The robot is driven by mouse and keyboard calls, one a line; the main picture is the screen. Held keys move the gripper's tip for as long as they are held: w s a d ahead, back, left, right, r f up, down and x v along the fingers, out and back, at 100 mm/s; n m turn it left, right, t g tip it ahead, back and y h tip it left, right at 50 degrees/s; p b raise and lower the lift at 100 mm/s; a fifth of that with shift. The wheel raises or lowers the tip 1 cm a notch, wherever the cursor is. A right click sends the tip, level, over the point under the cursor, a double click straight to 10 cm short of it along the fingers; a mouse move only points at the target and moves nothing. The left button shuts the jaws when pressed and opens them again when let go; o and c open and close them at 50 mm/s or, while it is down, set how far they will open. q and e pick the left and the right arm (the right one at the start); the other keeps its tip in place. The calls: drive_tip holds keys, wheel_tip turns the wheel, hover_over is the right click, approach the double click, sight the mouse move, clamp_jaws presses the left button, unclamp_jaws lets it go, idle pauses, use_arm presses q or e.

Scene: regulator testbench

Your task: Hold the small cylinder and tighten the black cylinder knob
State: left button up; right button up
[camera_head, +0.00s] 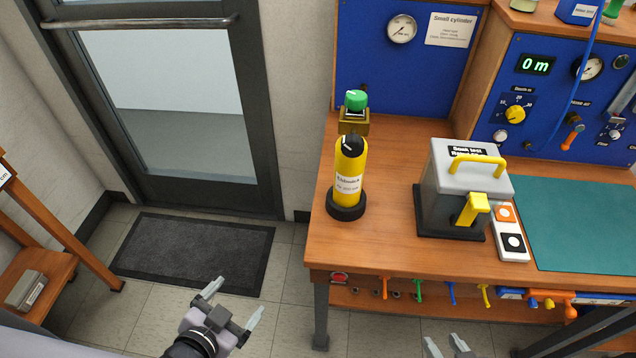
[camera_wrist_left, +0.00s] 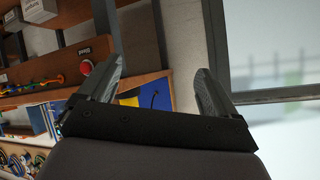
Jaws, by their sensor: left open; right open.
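The small cylinder (camera_head: 349,182) is yellow with a white label and stands upright in a black base near the left end of the wooden workbench. My left gripper (camera_head: 237,301) is open and empty, over the floor to the left of the bench and nearer than the cylinder. In the left wrist view its fingers (camera_wrist_left: 160,88) are apart with nothing between them. My right gripper (camera_head: 448,342) is open at the bottom edge, in front of the bench, partly cut off.
A grey box with yellow handles (camera_head: 468,185) stands right of the cylinder, beside a two-button switch box (camera_head: 511,232). A green mat (camera_head: 575,215) covers the bench's right. Tools hang along the front edge (camera_head: 420,290). A glass door (camera_head: 175,100) and dark floor mat (camera_head: 195,254) are left.

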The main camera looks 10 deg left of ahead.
use_arm(q)
drive_tip(key=w+d+r+m+t+h, duration=0.1)
drive_tip(key=w+d+r+m+t, duration=0.1)
drive_tip(key=w+r+m, duration=0.4)
drive_tip(key=m+h, duration=0.8)
drive_tip(key=m, duration=2.3)
approach(351, 167)
wheel_tip(351, 167, down, 3)
drive_tip(key=w, duration=0.2)
drive_tip(key=x, duration=1.1)
drive_tip(key=shift+w+a+f, duration=0.15)
drive_tip(key=shift+w+a, duration=0.1)
drive_tip(key=shift+c, duration=0.2)
